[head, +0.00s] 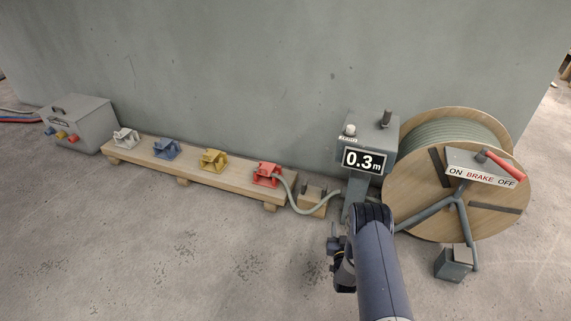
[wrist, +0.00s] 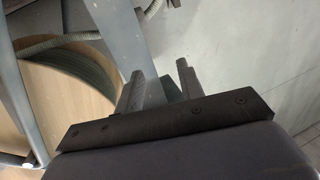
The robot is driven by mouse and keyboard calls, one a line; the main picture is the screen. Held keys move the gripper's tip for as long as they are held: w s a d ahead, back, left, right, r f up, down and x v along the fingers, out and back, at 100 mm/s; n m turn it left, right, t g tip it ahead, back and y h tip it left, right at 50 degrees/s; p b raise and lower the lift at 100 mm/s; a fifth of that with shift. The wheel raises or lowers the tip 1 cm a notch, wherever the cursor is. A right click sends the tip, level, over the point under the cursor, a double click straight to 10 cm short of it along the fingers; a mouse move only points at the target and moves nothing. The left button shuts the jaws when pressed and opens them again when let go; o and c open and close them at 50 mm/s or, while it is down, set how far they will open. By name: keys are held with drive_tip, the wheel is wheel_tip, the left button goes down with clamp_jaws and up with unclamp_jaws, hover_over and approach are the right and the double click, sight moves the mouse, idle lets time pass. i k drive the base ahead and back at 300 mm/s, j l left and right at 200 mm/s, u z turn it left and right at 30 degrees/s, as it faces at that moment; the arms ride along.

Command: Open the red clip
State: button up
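The red clip (head: 267,173) sits near the right end of a low wooden beam by the wall, in the head view. A grey-green conduit (head: 294,197) reaches its right side; whether its jaw is open or shut is too small to tell. My gripper (head: 333,243) is to the right of the clip and nearer the camera, apart from it, partly hidden by my arm. In the wrist view my gripper (wrist: 160,67) shows two fingers spread with nothing held between them. The red clip is not visible in the wrist view.
Yellow (head: 214,160), blue (head: 167,148) and white (head: 125,138) clips share the beam (head: 225,179). A counter (head: 364,160) reading 0.3 m, a conduit reel (head: 420,205) and a red brake lever (head: 506,165) stand right. Floor before the beam is clear.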

sight(266, 170)
drive_tip(key=i+j+z, duration=0.2)
drive_tip(key=j, duration=0.55)
drive_tip(key=j+z, duration=0.15)
drive_tip(key=j, duration=0.55)
drive_tip(key=i+j+z, duration=0.2)
drive_tip(key=j, duration=0.6)
drive_tip(key=i+j, duration=0.4)
drive_tip(key=j, duration=0.2)
